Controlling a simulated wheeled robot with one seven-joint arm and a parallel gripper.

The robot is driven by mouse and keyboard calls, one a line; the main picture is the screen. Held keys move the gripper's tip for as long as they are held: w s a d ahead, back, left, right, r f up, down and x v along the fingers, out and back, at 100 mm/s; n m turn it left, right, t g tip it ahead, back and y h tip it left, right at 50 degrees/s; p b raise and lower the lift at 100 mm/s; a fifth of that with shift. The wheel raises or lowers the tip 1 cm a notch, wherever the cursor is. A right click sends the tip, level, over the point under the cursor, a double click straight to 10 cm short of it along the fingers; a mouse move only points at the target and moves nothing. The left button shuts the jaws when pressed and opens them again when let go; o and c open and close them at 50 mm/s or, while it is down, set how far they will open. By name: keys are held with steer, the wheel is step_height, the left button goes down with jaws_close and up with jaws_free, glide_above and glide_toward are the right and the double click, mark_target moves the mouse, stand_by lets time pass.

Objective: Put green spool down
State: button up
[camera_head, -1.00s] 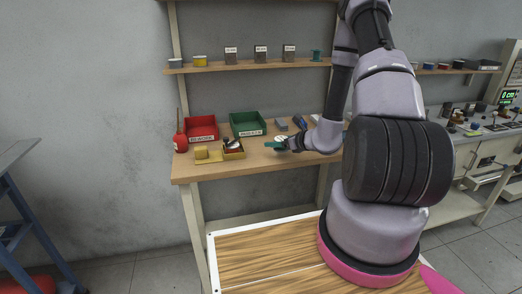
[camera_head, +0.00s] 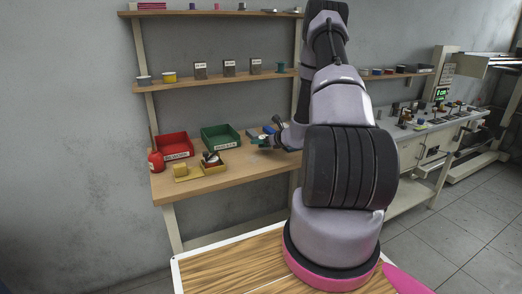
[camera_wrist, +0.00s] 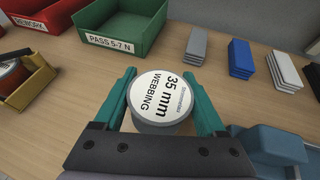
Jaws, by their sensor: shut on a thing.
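My gripper (camera_wrist: 161,90) has teal fingers on both sides of a round spool (camera_wrist: 160,98), shut on it. The spool's white label reads "35 mm WEBBING"; its visible rim is grey, and I see no green on it. It is over the wooden bench (camera_wrist: 225,98); I cannot tell whether it touches the top. In the head view my gripper (camera_head: 265,141) is above the bench, right of the green bin, and the spool is too small to make out. A separate dark green spool (camera_head: 281,67) stands at the right end of the shelf.
The green bin (camera_wrist: 122,42) reads "PASS 5-7 N"; a red bin (camera_wrist: 36,25) reads "REWORK". Grey blocks (camera_wrist: 197,45), blue blocks (camera_wrist: 241,58) and white blocks (camera_wrist: 281,70) lie on the bench's far right. A blue object (camera_wrist: 270,143) is close to my right finger. Bare wood shows between.

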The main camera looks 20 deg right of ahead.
mark_target(262, 153)
steer(key=shift+f, duration=1.95)
steer(key=shift+f, duration=0.2)
steer(key=o, duration=1.4)
steer(key=shift+o, duration=0.2)
steer(key=shift+r, duration=0.1)
